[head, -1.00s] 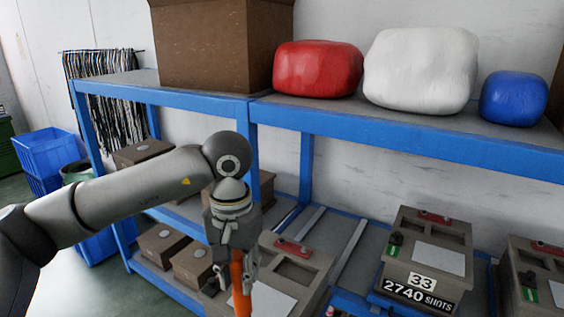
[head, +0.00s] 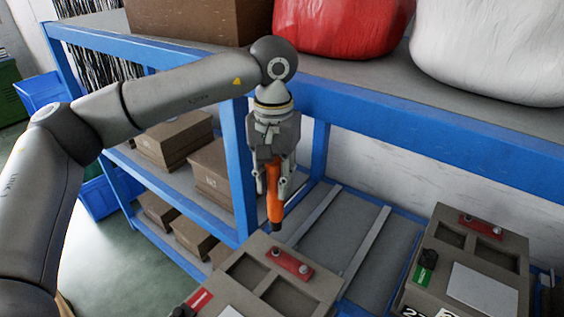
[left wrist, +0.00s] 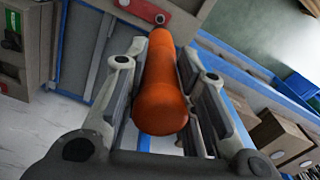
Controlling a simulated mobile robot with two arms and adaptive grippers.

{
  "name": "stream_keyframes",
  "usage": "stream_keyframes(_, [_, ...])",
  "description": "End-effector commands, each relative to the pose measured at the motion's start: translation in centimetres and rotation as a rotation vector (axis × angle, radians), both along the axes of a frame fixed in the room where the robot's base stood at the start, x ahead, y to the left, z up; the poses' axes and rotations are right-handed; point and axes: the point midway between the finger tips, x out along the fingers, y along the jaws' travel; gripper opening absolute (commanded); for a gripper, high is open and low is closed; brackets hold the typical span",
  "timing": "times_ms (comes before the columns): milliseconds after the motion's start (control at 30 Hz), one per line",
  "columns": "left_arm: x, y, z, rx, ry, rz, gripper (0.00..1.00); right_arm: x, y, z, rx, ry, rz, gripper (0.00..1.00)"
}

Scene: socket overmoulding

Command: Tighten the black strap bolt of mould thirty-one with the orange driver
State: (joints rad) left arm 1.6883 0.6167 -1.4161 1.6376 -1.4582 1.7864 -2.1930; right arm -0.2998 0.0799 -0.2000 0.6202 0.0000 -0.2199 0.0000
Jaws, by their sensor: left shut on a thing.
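My left gripper (head: 273,188) is shut on the orange driver (head: 275,205), which hangs upright with its dark tip down. In the left wrist view the driver (left wrist: 163,90) lies between the fingers, and its tip is hidden. Below it in the head view is a grey-brown mould (head: 318,287) with a red strap (head: 291,262) bearing two bolts. The tip appears apart from the strap, just above it. A dark bolt (left wrist: 160,18) shows beside the driver's far end in the left wrist view. No number shows on this mould. My right gripper is out of view.
A second mould (head: 510,247) with a red strap and green tag stands to the right, its number plate cut off. The blue rack's upper shelf edge (head: 400,118) runs close behind my gripper. Brown boxes (head: 170,140) sit at the left. Bare shelf lies between the moulds.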

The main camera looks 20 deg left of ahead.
Motion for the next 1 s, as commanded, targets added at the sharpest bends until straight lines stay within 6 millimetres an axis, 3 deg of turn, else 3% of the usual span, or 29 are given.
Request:
stream_keyframes(567, [0.0, 0.0, -0.2, 0.000, -0.001, 0.001, 0.00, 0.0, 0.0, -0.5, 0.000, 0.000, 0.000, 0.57])
stream_keyframes(1000, [0.0, 0.0, -3.3, -0.001, -0.001, 0.001, 0.00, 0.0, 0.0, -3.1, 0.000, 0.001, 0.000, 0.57])
